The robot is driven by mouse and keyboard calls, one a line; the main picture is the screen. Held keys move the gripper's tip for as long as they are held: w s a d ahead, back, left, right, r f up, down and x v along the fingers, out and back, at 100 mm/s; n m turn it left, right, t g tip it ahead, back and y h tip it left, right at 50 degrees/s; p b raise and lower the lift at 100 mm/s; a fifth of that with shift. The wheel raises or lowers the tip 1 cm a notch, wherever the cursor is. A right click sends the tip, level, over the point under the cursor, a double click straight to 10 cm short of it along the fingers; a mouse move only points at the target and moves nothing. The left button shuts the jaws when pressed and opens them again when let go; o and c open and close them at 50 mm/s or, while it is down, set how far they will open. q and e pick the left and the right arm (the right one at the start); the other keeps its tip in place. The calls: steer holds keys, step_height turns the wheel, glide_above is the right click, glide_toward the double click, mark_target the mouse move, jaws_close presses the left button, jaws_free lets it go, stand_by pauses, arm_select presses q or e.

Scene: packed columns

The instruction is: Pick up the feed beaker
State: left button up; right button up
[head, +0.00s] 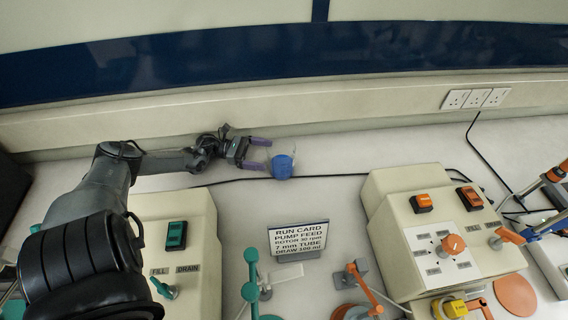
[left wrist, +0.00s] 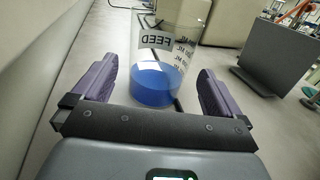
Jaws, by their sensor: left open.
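The feed beaker (head: 282,168) is a clear beaker holding blue liquid, upright on the bench behind the run card. In the left wrist view the beaker (left wrist: 158,82) shows the word FEED and volume marks on its wall. My left gripper (head: 266,154) is open, with its purple fingers pointing right at the beaker. In the left wrist view the left gripper (left wrist: 158,92) has one finger to each side of the beaker, with a visible gap on both sides. The beaker stands at the fingertips and is not gripped. My right gripper is not in view.
A run card (head: 298,238) stands in front of the beaker. A cream console (head: 440,225) with orange controls is at right, and another cream console (head: 195,230) with green controls is at left, partly behind my arm. A black cable (head: 340,175) runs along the bench near the beaker.

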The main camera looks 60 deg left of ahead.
mark_target(282, 159)
arm_select(q)
steer(key=shift+r+x, duration=0.2)
steer(key=shift+x, duration=4)
steer(key=shift+s, duration=0.1)
steer(key=c, duration=0.9)
